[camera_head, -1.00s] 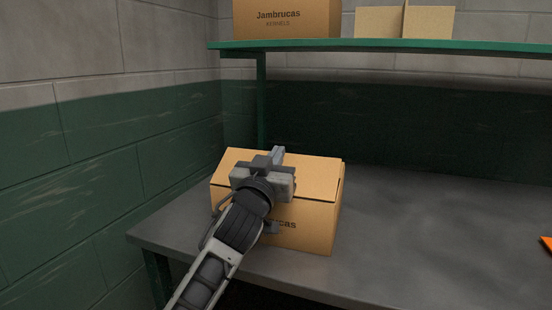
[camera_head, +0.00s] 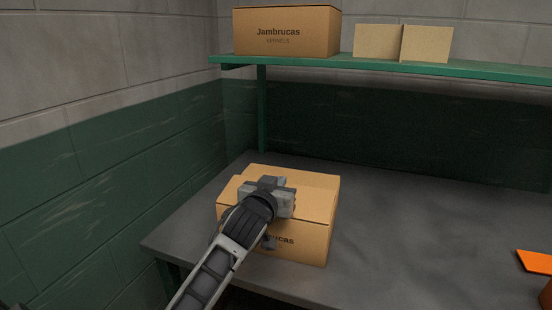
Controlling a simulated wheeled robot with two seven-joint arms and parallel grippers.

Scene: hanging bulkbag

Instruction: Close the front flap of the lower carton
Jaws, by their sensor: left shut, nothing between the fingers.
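The lower carton (camera_head: 310,241) is a brown cardboard box on the grey table, with dark lettering on its front partly hidden by my arm. Its front flap (camera_head: 312,205) lies over the front part of the top, flat or nearly flat; I cannot tell whether it is fully down. Behind it, the rear part of the top shows as a lighter strip. My left gripper (camera_head: 272,186) is shut and empty. It is over the front flap, at or close to its surface; contact is hidden. It covers the flap's middle. My right gripper is not in view.
A green shelf (camera_head: 400,67) above the table (camera_head: 420,240) holds a closed Jambrucas carton (camera_head: 287,31) and a smaller open-looking box (camera_head: 402,43). A wall stands at the left. An orange item (camera_head: 535,261) is at the right edge. The table right of the lower carton is clear.

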